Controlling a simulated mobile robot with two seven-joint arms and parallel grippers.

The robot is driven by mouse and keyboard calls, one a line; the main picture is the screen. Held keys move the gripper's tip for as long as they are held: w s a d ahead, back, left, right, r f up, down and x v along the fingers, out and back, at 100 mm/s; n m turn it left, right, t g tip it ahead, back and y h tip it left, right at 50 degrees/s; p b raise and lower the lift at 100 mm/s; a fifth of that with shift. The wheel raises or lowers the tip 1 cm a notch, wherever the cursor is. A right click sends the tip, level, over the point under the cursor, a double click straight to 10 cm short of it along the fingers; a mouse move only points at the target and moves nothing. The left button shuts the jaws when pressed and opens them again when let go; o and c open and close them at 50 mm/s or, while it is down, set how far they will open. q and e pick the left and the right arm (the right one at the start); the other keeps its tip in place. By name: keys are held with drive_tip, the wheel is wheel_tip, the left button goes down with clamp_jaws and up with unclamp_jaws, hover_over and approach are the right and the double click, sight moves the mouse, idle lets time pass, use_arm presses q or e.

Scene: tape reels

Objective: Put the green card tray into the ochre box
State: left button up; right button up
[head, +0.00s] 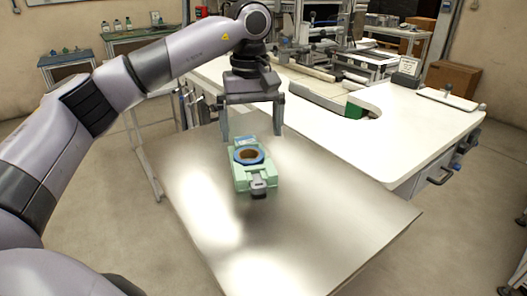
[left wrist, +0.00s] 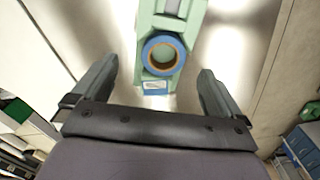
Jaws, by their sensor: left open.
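A dark clip-like part is at the tray's near end. My left gripper (head: 251,136) is open and empty, pointing down above the tray's far end. In the left wrist view the tray (left wrist: 147,20) lies ahead, roughly between the fingers. I cannot make out a box that is clearly ochre. My right gripper is not in view.
The bare metal table top (head: 330,215) is free around the tray. A white workbench (head: 420,130) with a curved cut-out adjoins it at the back right. A brown cardboard box (head: 452,78) stands far back right. Shelves with bottles stand at the far left.

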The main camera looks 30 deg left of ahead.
use_arm(q)
drive_tip(key=f, duration=0.4)
drive_tip(key=s+f, duration=0.1)
drive_tip(key=f, duration=0.2)
drive_tip(key=shift+d, duration=0.2)
drive_tip(key=c, duration=0.9)
